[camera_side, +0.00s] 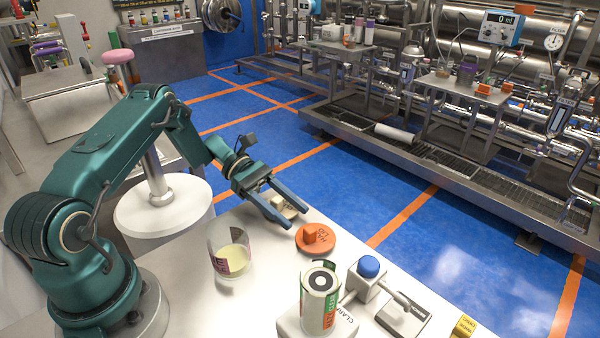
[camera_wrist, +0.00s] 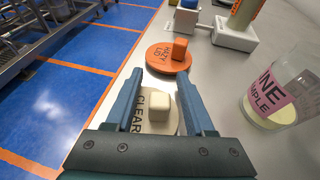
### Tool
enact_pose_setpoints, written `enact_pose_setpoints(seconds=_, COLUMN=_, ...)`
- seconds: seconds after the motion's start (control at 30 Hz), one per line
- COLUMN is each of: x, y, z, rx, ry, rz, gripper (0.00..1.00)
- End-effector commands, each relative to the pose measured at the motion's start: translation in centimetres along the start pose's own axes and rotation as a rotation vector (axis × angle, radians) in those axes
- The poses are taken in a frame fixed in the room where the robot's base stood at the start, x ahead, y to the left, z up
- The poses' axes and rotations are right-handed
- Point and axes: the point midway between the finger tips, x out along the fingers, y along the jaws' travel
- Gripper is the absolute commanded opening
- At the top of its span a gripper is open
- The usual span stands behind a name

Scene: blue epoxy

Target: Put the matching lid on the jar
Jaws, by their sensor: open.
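The glass jar (camera_side: 230,258) stands upright and open on the white bench, with cream contents and a pink label. It shows at the right of the wrist view (camera_wrist: 292,92), its label partly cut off. A cream lid (camera_wrist: 158,127) marked CLEAR, with a block knob, lies beneath my gripper; its knob also shows in the side view (camera_side: 280,204). An orange lid (camera_side: 316,240) with an orange knob lies just beyond my fingertips and reads HAZY in the wrist view (camera_wrist: 167,61). My gripper (camera_side: 298,213) is open, its fingers either side of the cream knob, apart from it.
A printed cylinder (camera_side: 321,298) stands on a white block at the bench front. Beside it is a device with a blue cap (camera_side: 369,267), and a yellow block (camera_side: 463,326) lies further right. The bench edge runs close beside both lids, with blue floor beyond.

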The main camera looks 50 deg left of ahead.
Motion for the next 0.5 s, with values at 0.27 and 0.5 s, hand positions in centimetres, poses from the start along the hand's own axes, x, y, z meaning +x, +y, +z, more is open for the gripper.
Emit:
enact_pose_setpoints(seconds=0.27, x=-3.6, y=0.1, z=-0.1, rx=0.001, ry=0.000, rz=0.005, gripper=0.54)
enact_pose_setpoints(seconds=0.5, x=-4.7, y=-0.1, z=0.9, rx=0.036, ry=0.037, rz=-0.024, gripper=0.54)
